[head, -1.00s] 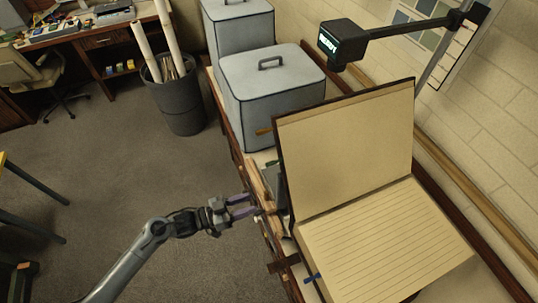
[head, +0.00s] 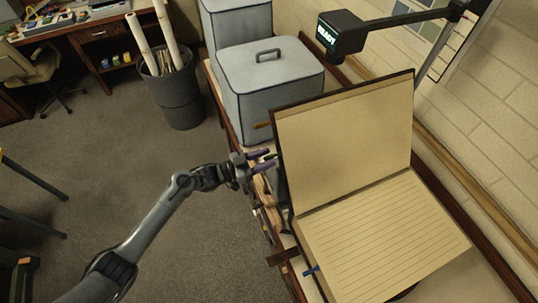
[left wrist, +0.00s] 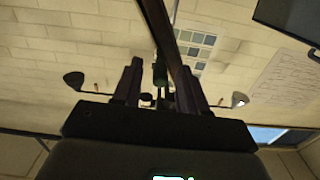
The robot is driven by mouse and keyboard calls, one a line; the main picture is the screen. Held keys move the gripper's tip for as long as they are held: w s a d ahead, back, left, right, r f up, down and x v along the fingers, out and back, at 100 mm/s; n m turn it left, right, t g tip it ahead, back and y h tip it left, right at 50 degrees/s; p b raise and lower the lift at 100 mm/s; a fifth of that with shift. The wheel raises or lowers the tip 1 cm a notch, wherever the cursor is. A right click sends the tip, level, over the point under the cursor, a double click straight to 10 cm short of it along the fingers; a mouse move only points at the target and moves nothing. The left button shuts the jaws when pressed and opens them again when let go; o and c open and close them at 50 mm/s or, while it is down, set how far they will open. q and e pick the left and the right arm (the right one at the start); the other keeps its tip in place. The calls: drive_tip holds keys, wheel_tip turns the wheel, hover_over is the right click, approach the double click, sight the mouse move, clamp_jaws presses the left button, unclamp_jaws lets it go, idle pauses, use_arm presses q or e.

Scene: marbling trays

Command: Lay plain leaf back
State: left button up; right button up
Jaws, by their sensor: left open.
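A large book lies open on the bench in the head view. Its plain leaf (head: 345,135) stands raised and leaning back, with a dark edge behind it. Its lined page (head: 385,235) lies flat in front. My left gripper (head: 270,160) is open at the left edge of the raised leaf, its fingers pointing right. In the left wrist view the fingers (left wrist: 160,88) are apart, and a dark strip like the raised board's edge runs between them. I cannot tell whether they touch it. My right gripper is not in view.
Grey lidded boxes (head: 268,92) stand behind the book. A lamp-like device with a lit display (head: 340,34) hangs on an arm above the raised leaf. A brick wall (head: 500,130) is close on the right. A bin with rolls (head: 172,90) stands on the open floor at left.

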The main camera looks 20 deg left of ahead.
use_arm(q)
drive_tip(key=shift+x, duration=0.9)
clamp_jaws()
